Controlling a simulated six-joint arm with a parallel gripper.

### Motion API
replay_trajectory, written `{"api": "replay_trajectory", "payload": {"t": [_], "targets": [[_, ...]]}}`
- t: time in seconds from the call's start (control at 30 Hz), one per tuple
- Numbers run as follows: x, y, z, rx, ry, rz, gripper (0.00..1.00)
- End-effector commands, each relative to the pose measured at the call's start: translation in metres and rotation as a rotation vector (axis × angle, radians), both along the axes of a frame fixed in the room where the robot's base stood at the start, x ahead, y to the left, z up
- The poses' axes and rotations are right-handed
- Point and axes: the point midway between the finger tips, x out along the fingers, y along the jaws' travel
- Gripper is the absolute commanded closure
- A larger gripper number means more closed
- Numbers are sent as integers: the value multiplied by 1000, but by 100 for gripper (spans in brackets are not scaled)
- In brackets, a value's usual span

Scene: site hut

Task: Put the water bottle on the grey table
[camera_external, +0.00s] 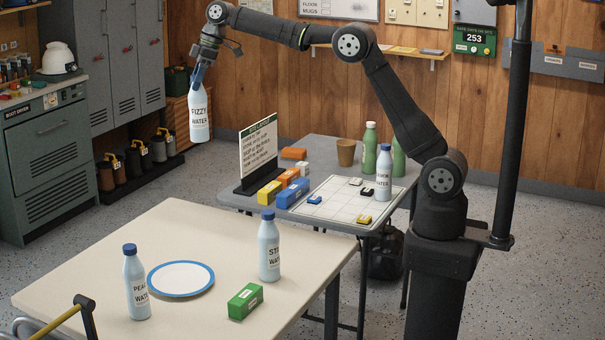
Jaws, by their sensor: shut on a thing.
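My gripper (198,80) is shut on a pale bottle labelled "FIZZY WATER" (199,118), near its blue cap. The bottle hangs upright in the air, left of the grey table (322,155) and beyond the cream table. The grey table stands in the middle, behind the cream table. On its right part is another pale bottle with a blue cap (383,178), its label only partly readable. Two similar bottles stand on the cream table: one labelled "PEA…" (138,285) at left and one labelled "ST…" (269,250) at right.
The grey table also holds a sign stand (258,150), several coloured blocks (288,192), a white gridded board (335,203), a brown cup (345,153) and green bottles (370,150). The cream table (215,230) bears a blue-rimmed plate (180,279) and a green box (245,301).

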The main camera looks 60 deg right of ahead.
Motion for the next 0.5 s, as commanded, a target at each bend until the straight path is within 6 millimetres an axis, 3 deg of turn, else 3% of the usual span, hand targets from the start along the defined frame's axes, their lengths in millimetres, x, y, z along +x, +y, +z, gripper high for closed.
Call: {"api": "replay_trajectory", "payload": {"t": [0.03,0.23,0.5], "targets": [[6,-30,0,0,-2,-48,100],[16,-136,1,-2,-2,-224,100],[5,-279,1,-1,-1,-460,100]]}}
